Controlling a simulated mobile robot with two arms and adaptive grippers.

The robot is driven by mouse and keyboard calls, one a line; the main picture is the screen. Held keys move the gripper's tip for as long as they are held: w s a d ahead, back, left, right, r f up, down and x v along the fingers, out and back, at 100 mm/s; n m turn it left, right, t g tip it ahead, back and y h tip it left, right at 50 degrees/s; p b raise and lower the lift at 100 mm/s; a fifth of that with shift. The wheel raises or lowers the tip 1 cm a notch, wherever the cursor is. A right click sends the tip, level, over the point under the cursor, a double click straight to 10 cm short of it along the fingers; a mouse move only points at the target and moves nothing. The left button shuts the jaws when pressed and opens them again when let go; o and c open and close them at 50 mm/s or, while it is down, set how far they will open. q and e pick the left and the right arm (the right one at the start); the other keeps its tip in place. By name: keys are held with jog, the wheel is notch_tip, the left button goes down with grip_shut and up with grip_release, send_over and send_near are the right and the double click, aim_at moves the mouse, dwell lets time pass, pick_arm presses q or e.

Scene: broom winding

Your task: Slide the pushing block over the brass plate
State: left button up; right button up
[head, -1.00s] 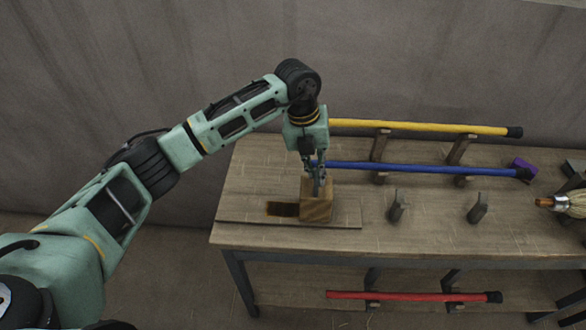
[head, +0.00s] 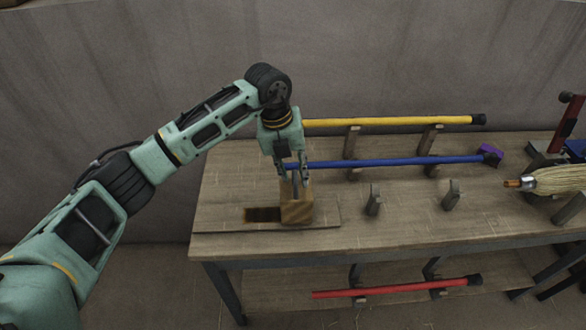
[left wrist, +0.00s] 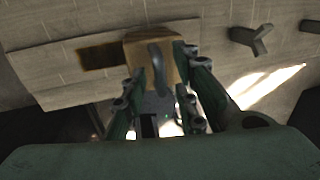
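The pushing block (head: 297,211) is a wooden cube with a grey upright handle, standing on a flat board (head: 325,217) on the workbench. A dark brown-gold rectangle (head: 262,214), which looks like the brass plate, lies in the board just left of the block. The block's left side meets its right end; whether the block covers part of it I cannot tell. My left gripper (head: 293,178) is above the block with fingers apart. In the left wrist view, the handle (left wrist: 157,68) shows between the spread fingers, with gaps beside it. My right gripper is not in view.
Behind the block, a yellow handle (head: 390,122) and a blue handle (head: 390,162) lie on supports. Two empty grey supports (head: 373,200) stand to the right. A straw broom head (head: 555,181) is at far right. A red handle (head: 395,288) is on the lower shelf.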

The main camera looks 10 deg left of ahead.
pick_arm(q)
notch_tip(320, 180, up, 12)
jog(key=a, duration=0.2)
jog(key=shift+s+a, duration=0.15)
jog(key=shift+s, duration=0.15)
jog(key=shift+f, duration=0.1)
